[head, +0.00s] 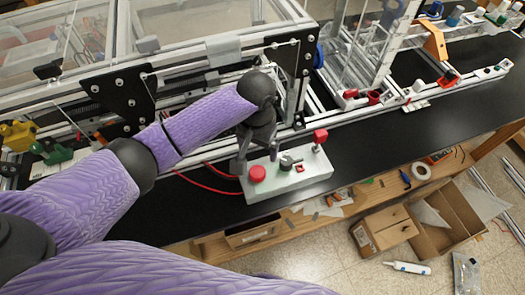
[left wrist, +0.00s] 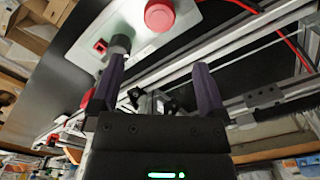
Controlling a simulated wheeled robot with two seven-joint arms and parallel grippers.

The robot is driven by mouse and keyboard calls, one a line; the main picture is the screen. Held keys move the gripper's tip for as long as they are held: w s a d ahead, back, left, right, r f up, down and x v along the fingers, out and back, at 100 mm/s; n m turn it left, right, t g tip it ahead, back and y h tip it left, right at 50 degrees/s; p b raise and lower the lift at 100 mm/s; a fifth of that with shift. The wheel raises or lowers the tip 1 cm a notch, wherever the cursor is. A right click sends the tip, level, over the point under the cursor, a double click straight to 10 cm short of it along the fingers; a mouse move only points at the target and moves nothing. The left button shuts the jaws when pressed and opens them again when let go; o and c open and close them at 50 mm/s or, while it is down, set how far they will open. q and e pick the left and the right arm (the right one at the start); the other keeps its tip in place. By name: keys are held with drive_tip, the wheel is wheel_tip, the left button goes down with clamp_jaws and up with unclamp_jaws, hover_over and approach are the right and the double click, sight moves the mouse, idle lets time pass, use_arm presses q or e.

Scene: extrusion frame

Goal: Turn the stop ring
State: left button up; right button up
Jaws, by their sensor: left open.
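A pale control box (head: 290,179) stands on the black bench top. My left gripper (head: 254,158) is open and empty, just above and behind the red button. In the left wrist view the red button (left wrist: 159,15) appears beyond the gap between the open fingers (left wrist: 157,72), apart from them. The dark knob (left wrist: 120,44) shows close to the left fingertip there. My right gripper is out of view.
An aluminium frame (head: 170,80) with clear panels and black plates runs behind the box, close to my left arm. Red cables (head: 208,186) leave the box to the left. Open cardboard boxes (head: 445,220) lie below the bench. Black bench top right of the box is mostly clear.

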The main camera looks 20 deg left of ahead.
use_arm(q)
drive_tip(key=b, duration=0.1)
hover_over(257, 172)
wheel_tip(257, 172, down, 4)
drive_tip(key=shift+f, duration=0.15)
wheel_tip(257, 172, down, 5)
drive_tip(key=shift+r+b, duration=0.1)
drive_tip(key=shift+b, duration=0.7)
clamp_jaws()
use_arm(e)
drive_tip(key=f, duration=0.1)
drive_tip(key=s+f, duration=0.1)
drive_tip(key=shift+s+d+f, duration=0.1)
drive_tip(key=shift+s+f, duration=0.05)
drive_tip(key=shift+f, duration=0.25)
